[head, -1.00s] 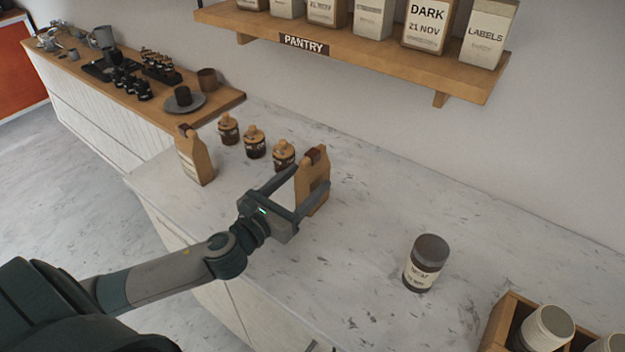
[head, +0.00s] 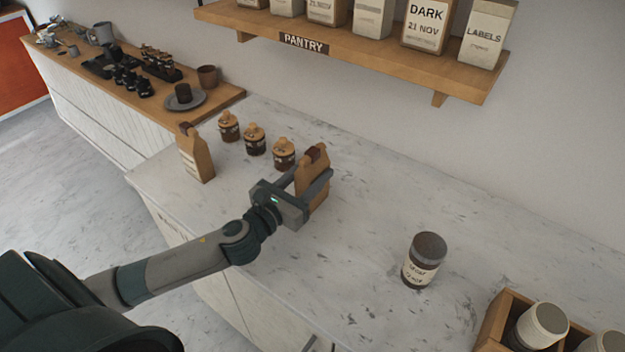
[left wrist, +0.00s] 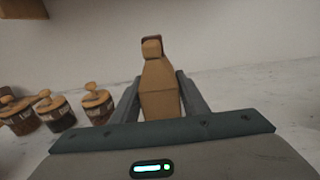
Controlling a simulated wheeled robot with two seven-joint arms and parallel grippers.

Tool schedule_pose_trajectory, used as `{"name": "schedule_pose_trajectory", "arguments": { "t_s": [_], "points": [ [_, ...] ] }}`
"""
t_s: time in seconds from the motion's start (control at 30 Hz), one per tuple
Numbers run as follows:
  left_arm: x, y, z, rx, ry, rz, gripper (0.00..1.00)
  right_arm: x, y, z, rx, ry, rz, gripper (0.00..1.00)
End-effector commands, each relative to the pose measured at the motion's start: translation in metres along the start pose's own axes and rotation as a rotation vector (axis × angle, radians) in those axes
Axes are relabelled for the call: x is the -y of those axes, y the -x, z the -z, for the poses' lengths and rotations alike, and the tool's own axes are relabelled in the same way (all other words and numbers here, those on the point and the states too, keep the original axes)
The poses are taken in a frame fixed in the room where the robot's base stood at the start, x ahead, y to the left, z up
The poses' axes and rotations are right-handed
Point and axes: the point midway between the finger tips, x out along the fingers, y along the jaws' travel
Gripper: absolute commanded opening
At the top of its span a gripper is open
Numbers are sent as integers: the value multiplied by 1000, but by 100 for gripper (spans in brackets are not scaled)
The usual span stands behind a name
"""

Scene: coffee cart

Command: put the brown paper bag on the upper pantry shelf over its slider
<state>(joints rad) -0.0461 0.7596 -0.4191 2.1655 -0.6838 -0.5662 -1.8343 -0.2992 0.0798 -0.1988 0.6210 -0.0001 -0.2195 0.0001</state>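The brown paper bag (head: 313,190) with a dark red clip on top stands upright on the marble counter. My left gripper (head: 312,178) has its fingers on either side of the bag and looks shut on it. In the left wrist view the bag (left wrist: 160,92) fills the space between the two fingers, with no clear gap at the tips. The upper pantry shelf (head: 385,46) is on the wall above, with a PANTRY label (head: 304,44) on its front edge. No slider can be made out. My right gripper is not in view.
A second brown bag (head: 195,157) stands to the left. Several small jars (head: 255,141) stand behind. A dark-lidded jar (head: 424,262) and a wooden crate (head: 492,328) with cups are at right. Bags and a box (head: 488,36) line the shelf.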

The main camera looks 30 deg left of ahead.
Motion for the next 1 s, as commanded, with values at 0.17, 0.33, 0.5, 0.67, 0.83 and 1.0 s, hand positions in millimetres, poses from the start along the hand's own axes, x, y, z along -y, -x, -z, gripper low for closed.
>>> {"name": "schedule_pose_trajectory", "arguments": {
  "t_s": [0.17, 0.33, 0.5, 0.67, 0.83, 1.0],
  "points": [
    [0, 0, -1, 1, 0, 0, 6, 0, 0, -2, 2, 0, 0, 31],
    [0, 0, -3, 2, 0, 0, 6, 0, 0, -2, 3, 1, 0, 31],
    [0, -1, -15, 5, -2, 1, 6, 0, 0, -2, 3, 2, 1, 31],
    [0, -1, -38, 7, -4, 3, 6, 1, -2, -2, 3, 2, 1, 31],
    [26, 6, -58, 6, 4, 5, 6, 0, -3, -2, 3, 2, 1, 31],
    [58, 14, -78, 7, 5, 4, 6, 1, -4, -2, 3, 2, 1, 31]
  ]
}}
